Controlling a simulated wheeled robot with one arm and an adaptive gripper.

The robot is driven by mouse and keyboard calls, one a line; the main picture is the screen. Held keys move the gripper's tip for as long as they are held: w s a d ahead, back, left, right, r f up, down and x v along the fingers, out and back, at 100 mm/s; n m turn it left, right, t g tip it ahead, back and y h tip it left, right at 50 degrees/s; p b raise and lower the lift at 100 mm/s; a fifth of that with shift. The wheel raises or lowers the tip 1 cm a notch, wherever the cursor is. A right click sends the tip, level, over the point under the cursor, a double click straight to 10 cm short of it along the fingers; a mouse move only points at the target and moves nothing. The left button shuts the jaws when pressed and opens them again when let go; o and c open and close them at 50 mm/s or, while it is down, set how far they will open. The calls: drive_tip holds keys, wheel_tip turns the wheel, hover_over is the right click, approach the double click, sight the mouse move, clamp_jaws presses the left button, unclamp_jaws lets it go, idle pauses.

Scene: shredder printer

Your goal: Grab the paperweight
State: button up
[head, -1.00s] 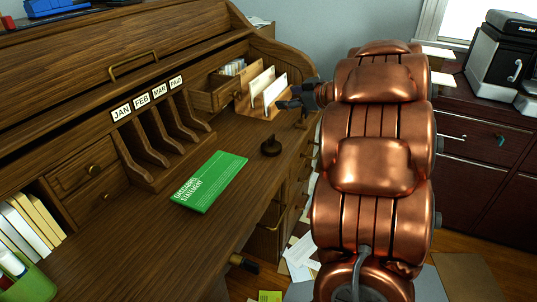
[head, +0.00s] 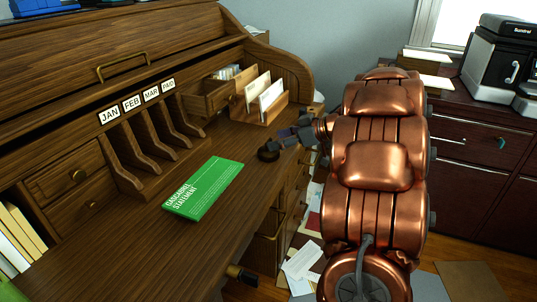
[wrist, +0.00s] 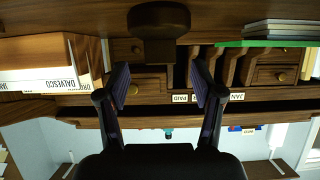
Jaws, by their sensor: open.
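The paperweight (head: 268,153) is a small dark brown piece with a round base and a knob. It stands on the desk top (head: 225,215), near the desk's right edge. My gripper (head: 287,140) is open and low beside it, close to its right side. In the wrist view, which is upside down, the paperweight (wrist: 158,22) shows at the top centre. Its knob lines up with the gap between the two spread fingers (wrist: 161,70), and nothing is held. Whether a finger touches it I cannot tell.
A green booklet (head: 204,188) lies on the desk left of the paperweight. A wooden letter holder (head: 262,112) with envelopes stands behind it. A slotted organizer (head: 150,140) stands at the back left. Papers (head: 302,260) litter the floor.

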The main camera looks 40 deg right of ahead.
sight(269, 140)
drive_tip(key=shift+b+x, duration=0.5)
drive_tip(key=shift+x, duration=1.4)
drive_tip(key=shift+r, duration=0.1)
drive_tip(key=shift+c, duration=0.2)
clamp_jaws()
